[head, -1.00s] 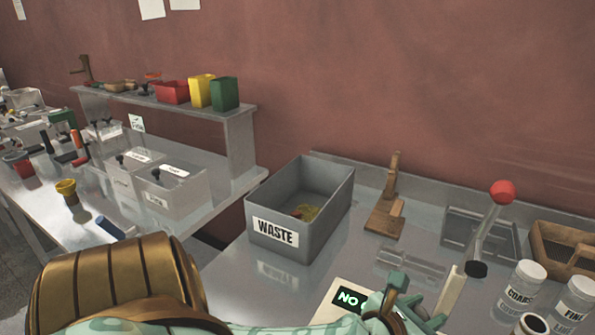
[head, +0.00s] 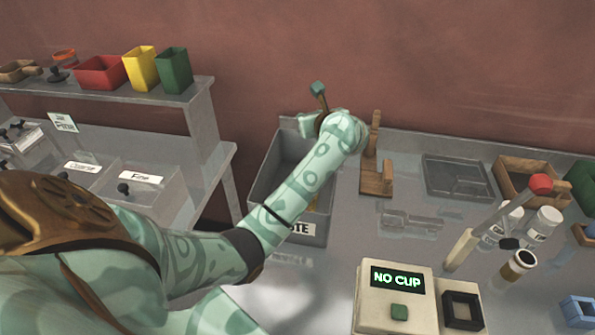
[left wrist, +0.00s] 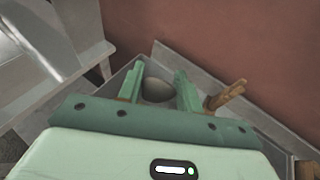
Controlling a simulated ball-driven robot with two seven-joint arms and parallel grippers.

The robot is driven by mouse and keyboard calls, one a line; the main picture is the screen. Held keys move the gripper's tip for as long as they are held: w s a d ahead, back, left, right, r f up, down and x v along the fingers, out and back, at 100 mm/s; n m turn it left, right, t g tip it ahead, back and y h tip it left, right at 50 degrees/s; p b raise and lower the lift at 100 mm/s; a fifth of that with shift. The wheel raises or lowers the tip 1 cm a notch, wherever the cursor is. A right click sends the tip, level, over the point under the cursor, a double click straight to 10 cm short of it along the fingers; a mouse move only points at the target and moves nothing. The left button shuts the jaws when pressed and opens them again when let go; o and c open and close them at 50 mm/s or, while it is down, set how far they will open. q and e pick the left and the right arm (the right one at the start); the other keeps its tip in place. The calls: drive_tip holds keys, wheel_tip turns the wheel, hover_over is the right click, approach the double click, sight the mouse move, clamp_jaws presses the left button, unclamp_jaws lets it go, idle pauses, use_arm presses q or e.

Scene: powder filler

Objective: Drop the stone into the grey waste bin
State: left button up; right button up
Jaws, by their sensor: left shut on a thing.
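The grey waste bin (head: 268,180) stands on the bench in the middle of the head view, its label partly hidden by my left arm. My left gripper (head: 320,118) is over the far part of the bin. In the left wrist view my left gripper (left wrist: 158,84) has its two green fingers on either side of the rounded grey-brown stone (left wrist: 157,91). It is shut on the stone, with the bin around and below. The stone cannot be made out in the head view. My right gripper is not in view.
A wooden stand (head: 375,170) is just right of the bin. A shelf with red, yellow and green containers (head: 174,70) is at left.

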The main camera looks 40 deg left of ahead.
use_arm(q)
drive_tip(key=s+a+f+n+g+b, duration=0.1)
drive_tip(key=a+f+g, duration=0.1)
drive_tip(key=f, duration=0.3)
drive_tip(key=s+a+f+n+g+y+b, duration=0.1)
drive_tip(key=f+n+b, duration=0.1)
drive_tip(key=f, duration=0.3)
drive_tip(key=shift+s+a+f+g+y, duration=0.25)
drive_tip(key=shift+a+f+g+y, duration=0.05)
drive_tip(key=shift+a+g, duration=0.1)
drive_tip(key=o, duration=1.1)
drive_tip(key=shift+c, duration=0.2)
drive_tip(key=p+v, duration=0.6)
drive_tip(key=v, duration=1)
drive_tip(key=shift+d, duration=0.2)
drive_tip(key=shift+s, duration=0.1)
